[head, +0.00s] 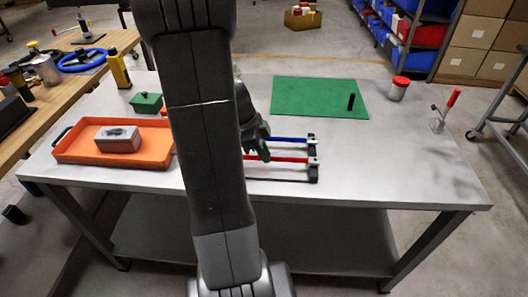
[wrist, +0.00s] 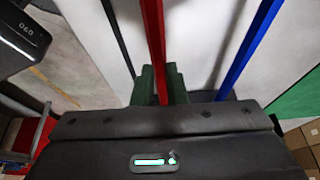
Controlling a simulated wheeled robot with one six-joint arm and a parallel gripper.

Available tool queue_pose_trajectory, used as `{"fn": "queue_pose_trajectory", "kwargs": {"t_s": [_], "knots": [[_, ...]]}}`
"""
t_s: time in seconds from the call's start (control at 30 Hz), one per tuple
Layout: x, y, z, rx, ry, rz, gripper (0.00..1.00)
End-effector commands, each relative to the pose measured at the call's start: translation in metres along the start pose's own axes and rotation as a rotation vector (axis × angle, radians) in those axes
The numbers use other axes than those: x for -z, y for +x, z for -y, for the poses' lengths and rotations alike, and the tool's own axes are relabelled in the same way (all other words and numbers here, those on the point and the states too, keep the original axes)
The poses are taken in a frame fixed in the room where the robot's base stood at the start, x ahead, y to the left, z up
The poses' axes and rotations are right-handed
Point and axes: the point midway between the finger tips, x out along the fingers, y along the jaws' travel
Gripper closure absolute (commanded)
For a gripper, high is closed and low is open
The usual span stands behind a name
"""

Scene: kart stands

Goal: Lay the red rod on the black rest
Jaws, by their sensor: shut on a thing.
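The red rod (head: 288,159) lies level above the white table, right of my arm in the head view. In the wrist view the red rod (wrist: 154,40) runs between the green fingertips of my gripper (wrist: 160,85). My gripper (head: 262,153) is shut on it near the table; my arm hides the rod's left part. A blue rod (head: 288,140) lies behind it, roughly parallel. A black rest (head: 313,174) with pale parts stands at the rods' right end. Whether the red rod touches this rest is unclear. Any rest on the left is hidden by my arm.
An orange tray (head: 75,151) holding a grey box (head: 117,139) is at left. A green box (head: 146,103) stands behind it. A green mat (head: 310,92) with a black peg (head: 351,102), a red-lidded jar (head: 398,88) and a red-handled clamp (head: 445,112) are at right. The front right is clear.

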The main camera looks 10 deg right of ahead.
Motion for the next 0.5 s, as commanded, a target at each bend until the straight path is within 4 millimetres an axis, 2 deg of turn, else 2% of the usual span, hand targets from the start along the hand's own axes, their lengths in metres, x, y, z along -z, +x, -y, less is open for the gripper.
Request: {"fn": "queue_pose_trajectory", "kwargs": {"t_s": [0.13, 0.17, 0.27, 0.5], "knots": [[-0.0015, 0.0035, 0.0002, 0.001, 0.0, 0.0, 1.0], [-0.0011, 0.0025, 0.0001, 0.0, 0.0, 0.0, 0.84], [-0.0009, 0.0019, 0.0, 0.0, 0.0, 0.0, 0.66], [-0.0008, 0.0017, 0.0, 0.0, 0.0, 0.0, 0.66]]}}
